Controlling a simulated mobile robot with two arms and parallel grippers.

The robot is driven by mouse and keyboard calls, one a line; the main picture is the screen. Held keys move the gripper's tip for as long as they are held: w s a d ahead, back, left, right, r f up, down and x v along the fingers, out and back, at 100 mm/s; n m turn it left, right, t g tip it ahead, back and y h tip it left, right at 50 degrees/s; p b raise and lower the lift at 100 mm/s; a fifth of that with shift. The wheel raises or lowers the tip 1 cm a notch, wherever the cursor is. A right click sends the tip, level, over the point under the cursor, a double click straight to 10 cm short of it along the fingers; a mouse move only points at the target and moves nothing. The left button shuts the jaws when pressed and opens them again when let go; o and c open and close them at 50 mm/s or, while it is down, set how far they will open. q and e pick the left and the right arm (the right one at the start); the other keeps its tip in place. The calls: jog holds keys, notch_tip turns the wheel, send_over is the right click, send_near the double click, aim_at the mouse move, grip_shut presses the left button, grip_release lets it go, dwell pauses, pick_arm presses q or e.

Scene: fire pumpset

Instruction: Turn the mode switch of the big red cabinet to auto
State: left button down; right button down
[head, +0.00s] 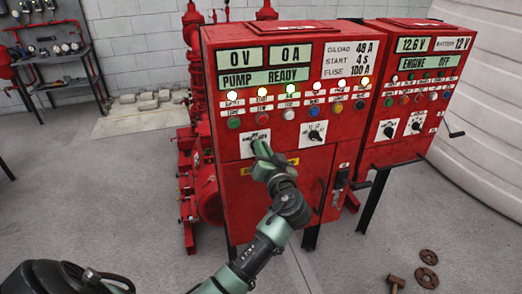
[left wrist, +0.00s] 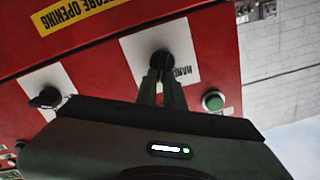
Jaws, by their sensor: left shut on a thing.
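The big red cabinet (head: 285,180) stands in the middle of the head view, its panel reading PUMP READY. Its left rotary switch, a black knob on a white plate (head: 247,148), is mostly covered by my left gripper (head: 259,146). In the left wrist view the knob (left wrist: 161,59) sits between the fingertips of the left gripper (left wrist: 162,82), beside lettering that reads HAND. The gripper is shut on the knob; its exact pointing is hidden. A second rotary switch (head: 315,133) is to the right; it also shows in the left wrist view (left wrist: 48,97). My right gripper is not in view.
A smaller red cabinet (head: 410,90) reading ENGINE OFF stands to the right, with a crank handle at its side. Push buttons and lit lamps sit above the switches.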

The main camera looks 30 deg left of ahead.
pick_arm(q)
jog(key=shift+w+d+f+m, duration=0.1)
jog(key=shift+m, duration=0.75)
jog(key=shift+w+f+m, duration=0.1)
jog(key=shift+m, duration=1.05)
jog(key=c, duration=1.5)
grip_release()
jog(key=shift+d, duration=0.1)
jog(key=b+v, duration=0.2)
jog(key=v, duration=0.5)
jog(key=shift+s+d, duration=0.25)
jog(key=shift+d, duration=0.05)
